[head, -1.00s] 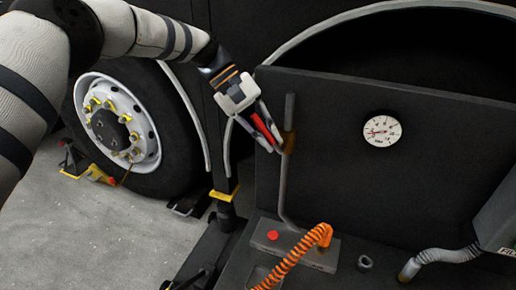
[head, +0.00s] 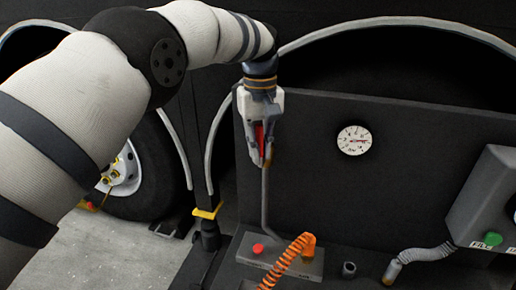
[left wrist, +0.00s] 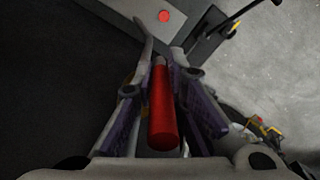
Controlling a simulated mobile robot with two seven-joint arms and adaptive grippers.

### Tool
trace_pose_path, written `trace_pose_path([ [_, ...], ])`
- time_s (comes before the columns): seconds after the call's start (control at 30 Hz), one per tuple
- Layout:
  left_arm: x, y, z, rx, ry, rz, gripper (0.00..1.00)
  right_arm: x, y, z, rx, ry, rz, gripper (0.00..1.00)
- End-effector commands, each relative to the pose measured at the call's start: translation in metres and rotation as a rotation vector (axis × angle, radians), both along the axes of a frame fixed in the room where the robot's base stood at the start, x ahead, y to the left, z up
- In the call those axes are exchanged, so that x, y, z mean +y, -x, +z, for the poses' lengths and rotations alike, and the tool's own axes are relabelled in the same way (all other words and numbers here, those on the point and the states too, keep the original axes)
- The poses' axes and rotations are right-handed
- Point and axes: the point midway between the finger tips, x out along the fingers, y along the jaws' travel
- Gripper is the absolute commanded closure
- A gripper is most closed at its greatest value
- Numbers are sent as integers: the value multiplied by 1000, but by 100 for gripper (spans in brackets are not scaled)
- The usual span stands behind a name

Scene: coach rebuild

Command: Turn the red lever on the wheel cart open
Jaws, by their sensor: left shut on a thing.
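The red lever (head: 259,136) is on the dark upright panel (head: 420,150) of the cart, at the top of a thin grey pipe (head: 265,205). It stands nearly upright in the head view. My left gripper (head: 264,154) comes down from above and is shut on the lever, with a finger on each side. In the left wrist view the red lever (left wrist: 162,115) lies lengthwise between the two fingers. The lever's pivot is mostly hidden by the fingertips. My right gripper is not in view.
A round white gauge (head: 354,140) is on the panel, right of the lever. Below are a red button (head: 258,249), an orange coiled hose (head: 290,262) and a grey box (head: 490,200) at the right. A wheel (head: 150,165) is behind my left arm.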

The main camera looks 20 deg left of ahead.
Motion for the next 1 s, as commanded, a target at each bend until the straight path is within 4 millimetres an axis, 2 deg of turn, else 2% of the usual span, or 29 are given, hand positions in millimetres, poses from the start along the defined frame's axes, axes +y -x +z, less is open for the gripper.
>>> trace_pose_path([
  [0.53, -2, 0, -1, 2, -22, -1, 100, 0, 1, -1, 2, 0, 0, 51],
  [0.57, -2, 0, -1, 2, -22, -1, 86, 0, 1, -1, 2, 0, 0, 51],
  [0.6, -2, 0, -1, 2, -22, -1, 76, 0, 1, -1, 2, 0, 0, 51],
  [0.67, -2, 0, -1, 2, -22, -1, 66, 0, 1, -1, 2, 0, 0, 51],
  [1.0, -1, 0, -1, 2, -22, 0, 66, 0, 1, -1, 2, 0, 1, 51],
])
